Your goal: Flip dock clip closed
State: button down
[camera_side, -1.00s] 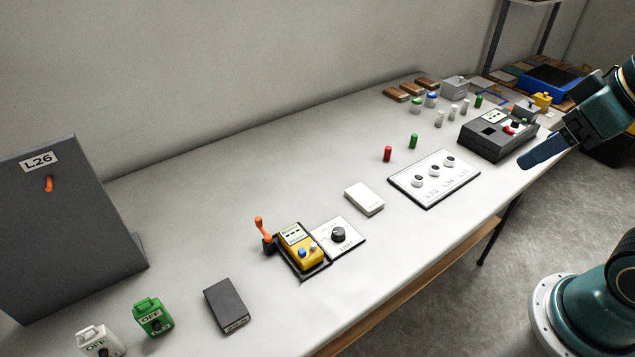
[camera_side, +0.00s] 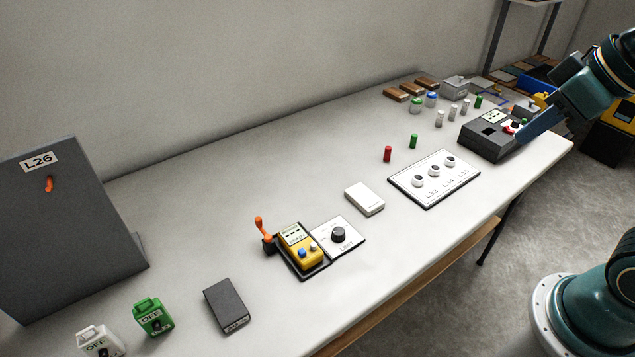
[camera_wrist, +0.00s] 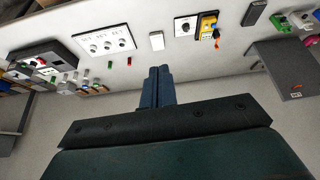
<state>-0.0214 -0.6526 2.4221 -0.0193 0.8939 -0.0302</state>
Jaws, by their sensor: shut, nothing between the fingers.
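The dock clip (camera_side: 264,231) is an orange lever standing up at the back left corner of a black dock (camera_side: 315,272). A yellow meter (camera_side: 302,251) with a small display and a blue knob sits in the dock. In the wrist view the orange clip (camera_wrist: 216,38) sticks out beside the yellow meter (camera_wrist: 206,25). My gripper (camera_side: 521,138) is shut and empty at the right end of the table, in front of the dark control box and far from the clip. Its blue fingers (camera_wrist: 159,72) show together in the wrist view.
A dial plate (camera_side: 339,237) adjoins the dock. A white box (camera_side: 365,198), a three-knob panel (camera_side: 434,184) and red and green cylinders stand between it and my gripper. A dark control box (camera_side: 488,141) is by the fingers. A grey L26 board (camera_side: 60,235) stands far left.

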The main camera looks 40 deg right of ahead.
jog(key=w+a+r+n+y, duration=0.1)
jog(key=w+a+n, duration=0.1)
jog(key=w, duration=0.4)
jog(key=w+a+r+n, duration=0.1)
jog(key=w+a, duration=0.2)
jog(key=w, duration=0.3)
jog(key=n+g+y, duration=0.2)
jog(key=n+g, duration=0.2)
jog(key=n, duration=0.6)
send_over(262, 228)
jog(key=w+a, duration=0.2)
notch_tip(262, 228, down, 24)
jog(key=r, duration=0.1)
jog(key=shift+s+a+f, duration=0.1)
jog(key=shift+f, duration=0.35)
jog(key=shift+f, duration=0.1)
jog(key=x, duration=1)
jog(key=shift+a, duration=0.15)
jog(key=shift+s+d, duration=0.25)
jog(key=shift+d, duration=0.35)
jog(key=shift+s+d, duration=0.25)
jog(key=shift+d, duration=0.4)
jog(key=shift+s+d, duration=0.25)
jog(key=shift+d, duration=0.35)
